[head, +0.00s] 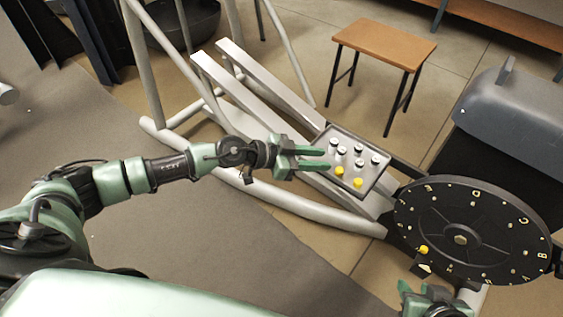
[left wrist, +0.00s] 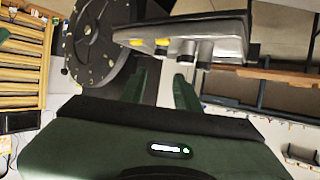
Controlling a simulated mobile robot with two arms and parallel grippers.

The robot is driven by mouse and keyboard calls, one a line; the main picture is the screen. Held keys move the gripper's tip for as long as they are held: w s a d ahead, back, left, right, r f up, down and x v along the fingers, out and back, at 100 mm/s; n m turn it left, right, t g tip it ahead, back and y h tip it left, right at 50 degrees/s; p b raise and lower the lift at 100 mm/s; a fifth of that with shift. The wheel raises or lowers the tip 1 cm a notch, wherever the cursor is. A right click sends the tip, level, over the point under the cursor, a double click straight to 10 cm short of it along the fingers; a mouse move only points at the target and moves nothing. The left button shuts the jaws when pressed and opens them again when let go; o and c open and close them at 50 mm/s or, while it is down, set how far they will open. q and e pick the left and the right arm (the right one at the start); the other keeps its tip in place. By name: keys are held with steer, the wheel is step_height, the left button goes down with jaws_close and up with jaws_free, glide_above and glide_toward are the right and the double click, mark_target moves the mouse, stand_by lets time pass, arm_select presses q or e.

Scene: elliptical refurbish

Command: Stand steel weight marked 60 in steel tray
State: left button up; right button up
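A grey steel tray (head: 371,187) lies on the pale machine frame. Several small silver weights (head: 359,162) and two yellow-topped pieces (head: 357,183) stand in it. No number can be read on them, so I cannot tell which is marked 60. My left gripper (head: 322,158) is open and empty at the tray's left edge. In the left wrist view its two green fingers (left wrist: 160,90) are apart, with the tray (left wrist: 222,34) and its pieces beyond them. My right gripper (head: 422,290) shows at the bottom edge, partly cut off, its fingers apart with nothing seen between.
A black disc (head: 482,215) with yellow marks and a yellow knob (head: 423,249) stands right of the tray. Pale tubes (head: 240,180) run beside and behind my left arm. A wooden stool (head: 384,45) stands behind the tray. A grey mat (head: 200,225) lies in front.

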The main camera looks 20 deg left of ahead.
arm_select(q)
steer(key=s+d+r+n+t+y, duration=0.25)
steer(key=r+n+t, duration=0.35)
steer(key=r+t, duration=0.35)
steer(key=s+a+f+n+g+y, duration=0.5)
steer(key=s+a+f+y, duration=0.2)
steer(key=a+f+y, duration=0.15)
steer(key=s+a+f+m+g+h, duration=0.1)
steer(key=s+f+g, duration=0.4)
steer(key=s, duration=0.7)
steer(key=shift+s+a+f+m, duration=0.3)
steer(key=shift+a+m, duration=0.1)
steer(key=shift+m, duration=0.2)
